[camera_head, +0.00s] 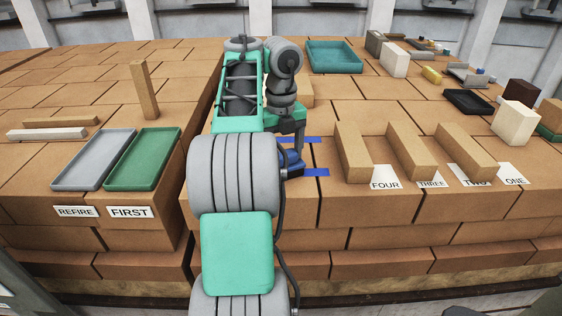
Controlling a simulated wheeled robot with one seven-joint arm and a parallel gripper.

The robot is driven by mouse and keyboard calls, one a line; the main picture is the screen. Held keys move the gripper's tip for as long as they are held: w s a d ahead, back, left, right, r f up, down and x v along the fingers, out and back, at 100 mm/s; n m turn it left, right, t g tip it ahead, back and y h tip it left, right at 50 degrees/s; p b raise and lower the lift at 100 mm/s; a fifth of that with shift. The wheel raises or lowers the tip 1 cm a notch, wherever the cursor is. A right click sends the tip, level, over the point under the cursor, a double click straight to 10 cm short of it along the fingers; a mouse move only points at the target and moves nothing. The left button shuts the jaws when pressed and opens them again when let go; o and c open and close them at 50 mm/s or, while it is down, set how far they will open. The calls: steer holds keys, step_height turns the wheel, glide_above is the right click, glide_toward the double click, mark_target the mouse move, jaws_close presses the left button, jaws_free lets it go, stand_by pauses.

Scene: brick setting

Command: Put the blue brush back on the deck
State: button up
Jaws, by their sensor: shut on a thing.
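My gripper (296,142) points down at the brick surface, partly hidden behind my arm. It is shut on the blue brush (291,166), a dark blue piece just right of my arm. The brush is at or very near the brick deck (335,205); I cannot tell whether it touches. Two blue strips (317,172) mark the deck there, one in front and one behind the brush. My arm hides the left part of this spot.
A grey tray (93,160) and a green tray (143,160) lie left, beyond a gap. A teal tray (335,57) is at the back. A tall thin brick (145,90) stands behind the left trays.

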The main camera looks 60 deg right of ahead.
mark_target(281, 153)
steer(key=shift+f, duration=0.15)
steer(key=o, duration=1.3)
step_height(281, 153, up, 13)
steer(key=p, duration=1.1)
steer(key=w+a+n+h, duration=0.2)
steer(key=w+a+n, duration=0.95)
steer(key=n, duration=0.55)
steer(key=a+f+n+t, duration=0.1)
steer(key=a+f+n, duration=0.2)
steer(key=a+n, duration=0.6)
steer(key=w+a+f+n+t+y, duration=0.1)
steer(key=a+f+n+t, duration=0.1)
steer(key=a+n, duration=0.7)
steer(key=w+a+f+n+t+y, duration=0.1)
steer(key=a+f+n, duration=0.3)
steer(key=a+n, duration=0.5)
steer(key=shift+w+a+f+t, duration=0.1)
steer(key=shift+a+f+t, duration=0.1)
steer(key=shift+a, duration=1.05)
steer(key=shift+a+f+t, duration=0.15)
steer(key=shift+a+t, duration=0.05)
steer(key=shift+a, duration=1)
